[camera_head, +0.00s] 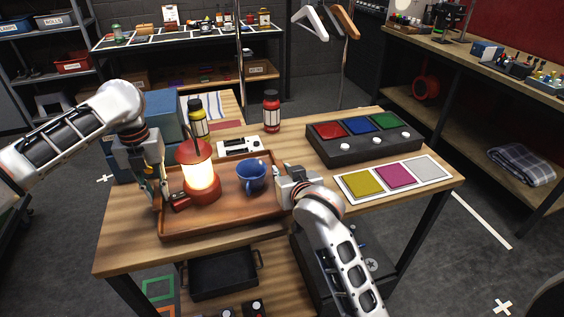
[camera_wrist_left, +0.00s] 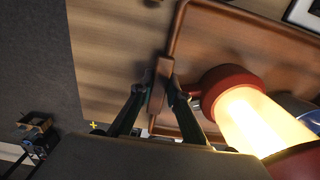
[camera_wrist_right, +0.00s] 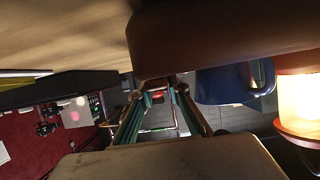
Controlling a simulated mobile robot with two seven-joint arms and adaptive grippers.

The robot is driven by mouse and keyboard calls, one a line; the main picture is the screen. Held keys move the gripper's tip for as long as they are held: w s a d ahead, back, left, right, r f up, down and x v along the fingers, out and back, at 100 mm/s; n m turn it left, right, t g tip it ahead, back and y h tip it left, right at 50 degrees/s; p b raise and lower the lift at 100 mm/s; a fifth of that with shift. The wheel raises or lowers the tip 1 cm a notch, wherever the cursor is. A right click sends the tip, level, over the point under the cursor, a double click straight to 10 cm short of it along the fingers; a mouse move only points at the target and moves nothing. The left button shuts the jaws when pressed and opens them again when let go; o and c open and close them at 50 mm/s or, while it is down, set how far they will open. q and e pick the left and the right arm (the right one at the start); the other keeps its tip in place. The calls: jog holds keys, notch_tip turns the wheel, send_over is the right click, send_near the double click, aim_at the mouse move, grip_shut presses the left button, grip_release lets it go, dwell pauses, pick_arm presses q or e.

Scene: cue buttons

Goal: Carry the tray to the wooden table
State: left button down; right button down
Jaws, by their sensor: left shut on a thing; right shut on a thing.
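The brown tray (camera_head: 228,221) is over the left part of the wood-topped table (camera_head: 125,258); I cannot tell whether it touches the top. It carries a lit red lantern (camera_head: 200,180) and a blue mug (camera_head: 252,177), both upright. My left gripper (camera_head: 160,188) is shut on the tray's left handle, which shows between the fingers in the left wrist view (camera_wrist_left: 163,88). My right gripper (camera_head: 284,188) is shut at the tray's right side. In the right wrist view its fingers (camera_wrist_right: 160,92) meet at the tray edge (camera_wrist_right: 220,40); the handle is mostly hidden.
Behind the tray are a white device (camera_head: 239,146), a yellow bottle (camera_head: 198,120) and a red bottle (camera_head: 271,112). A dark button box (camera_head: 350,147) and a colored card panel (camera_head: 393,178) lie to the right. A blue box (camera_head: 164,110) stands behind my left gripper.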

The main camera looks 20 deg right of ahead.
pick_arm(q)
jog(key=shift+w+a+f, duration=0.1)
jog(key=shift+a+f, duration=0.15)
jog(key=shift+f, duration=0.35)
pick_arm(e)
jog(key=shift+d+f, duration=0.2)
jog(key=shift+f, duration=0.3)
pick_arm(q)
jog(key=c, duration=2)
grip_release()
pick_arm(e)
jog(key=c, duration=1.9)
grip_release()
pick_arm(q)
jog(key=shift+o, duration=0.2)
jog(key=shift+d, duration=0.1)
pick_arm(e)
jog(key=shift+a, duration=0.1)
pick_arm(q)
jog(key=shift+d, duration=0.1)
pick_arm(e)
jog(key=shift+a, duration=0.1)
jog(key=shift+s+r, duration=0.1)
jog(key=shift+s, duration=0.35)
pick_arm(q)
notch_tip(320, 180, up, 12)
pick_arm(e)
jog(key=v, duration=0.6)
jog(key=shift+s+r, duration=0.2)
jog(key=shift+s, duration=0.05)
